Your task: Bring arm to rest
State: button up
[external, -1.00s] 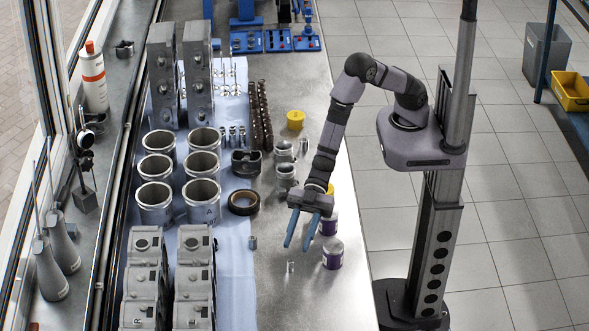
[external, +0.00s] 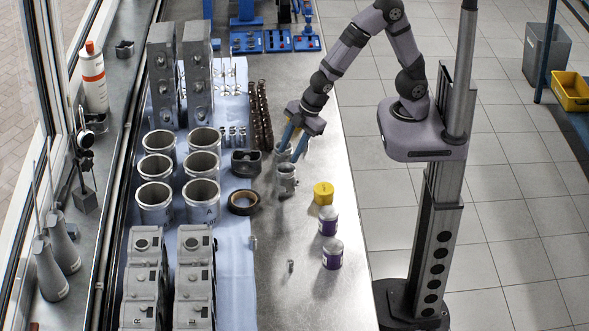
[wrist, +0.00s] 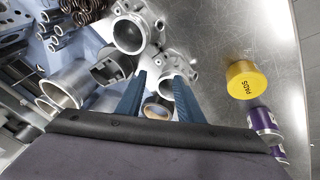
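My gripper (external: 291,150), with two blue fingers, hangs over the bench beside the grey metal housings (external: 287,180). In the wrist view its fingers (wrist: 160,80) are apart, with housings (wrist: 130,35) beyond the tips. A small round tan-and-grey thing (wrist: 157,107) shows between the fingers; I cannot tell whether it lies below or touches them. I see nothing clearly gripped. My arm is bent upward, its elbow near the top edge of the external view.
A yellow tin (external: 323,192) and purple tins (external: 331,254) stand near the bench's right edge. Left of my gripper are a black piston (external: 245,163), a brown ring (external: 243,202) and several grey cylinders (external: 201,200). The bench's front right is mostly clear.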

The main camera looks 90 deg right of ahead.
jog(key=s+d+m+g+b, duration=0.1)
jog(key=s+d+m, duration=0.2)
jog(key=s, duration=0.2)
jog(key=s+d+f+m+g+b, duration=0.1)
jog(key=s+d+m+g, duration=0.1)
jog(key=s, duration=0.4)
jog(key=s+d+f+m+g, duration=0.1)
jog(key=s+d+m, duration=0.3)
jog(key=s, duration=0.1)
jog(key=shift+s+b, duration=0.35)
jog(key=shift+b, duration=0.05)
jog(key=shift+o, duration=0.8)
jog(key=shift+r, duration=0.1)
